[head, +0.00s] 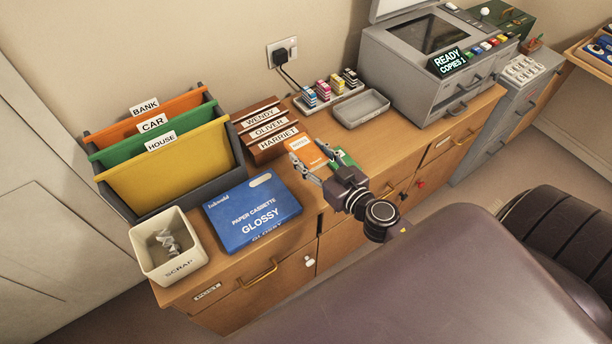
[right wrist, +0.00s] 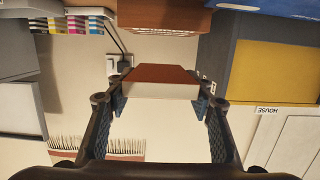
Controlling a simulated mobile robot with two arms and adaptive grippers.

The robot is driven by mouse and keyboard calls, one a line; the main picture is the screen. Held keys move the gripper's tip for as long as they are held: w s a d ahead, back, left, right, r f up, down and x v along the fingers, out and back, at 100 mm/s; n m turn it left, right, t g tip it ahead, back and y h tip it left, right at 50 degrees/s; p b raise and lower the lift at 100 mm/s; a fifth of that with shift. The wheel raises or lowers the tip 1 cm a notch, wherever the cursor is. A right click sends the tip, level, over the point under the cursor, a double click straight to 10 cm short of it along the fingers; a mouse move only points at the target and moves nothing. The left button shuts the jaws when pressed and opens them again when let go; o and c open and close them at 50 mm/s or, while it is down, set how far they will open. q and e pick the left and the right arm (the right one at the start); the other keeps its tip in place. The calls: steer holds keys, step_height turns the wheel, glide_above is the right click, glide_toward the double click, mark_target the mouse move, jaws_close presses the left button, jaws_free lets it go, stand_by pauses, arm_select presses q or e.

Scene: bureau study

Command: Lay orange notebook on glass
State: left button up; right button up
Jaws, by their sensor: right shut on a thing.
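The orange notebook (head: 303,152) shows a pale label and is partly hidden by my right gripper (head: 315,163), above the cabinet top. My right gripper is shut on it, one finger on each side. In the right wrist view the notebook (right wrist: 153,76) sits between the two fingers, with an orange-brown face and a pale side. I cannot tell if it touches the wood. The glass (head: 432,34) is the dark plate on top of the grey copier (head: 395,62), far to the right of the gripper. The lid (head: 398,8) stands raised. My left gripper is out of view.
A green item (head: 346,158) lies just right of the gripper. A wooden name rack (head: 268,132), blue paper cassette (head: 252,211), folder holder (head: 165,160) and scrap bin (head: 168,248) fill the left.

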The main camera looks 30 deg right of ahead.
mark_target(310, 185)
step_height(310, 185, down, 12)
steer(key=b, duration=0.8)
steer(key=shift+r+b, duration=0.1)
steer(key=shift+b, duration=0.25)
steer(key=shift+f, duration=0.35)
steer(key=o, duration=0.9)
steer(key=shift+s, duration=0.1)
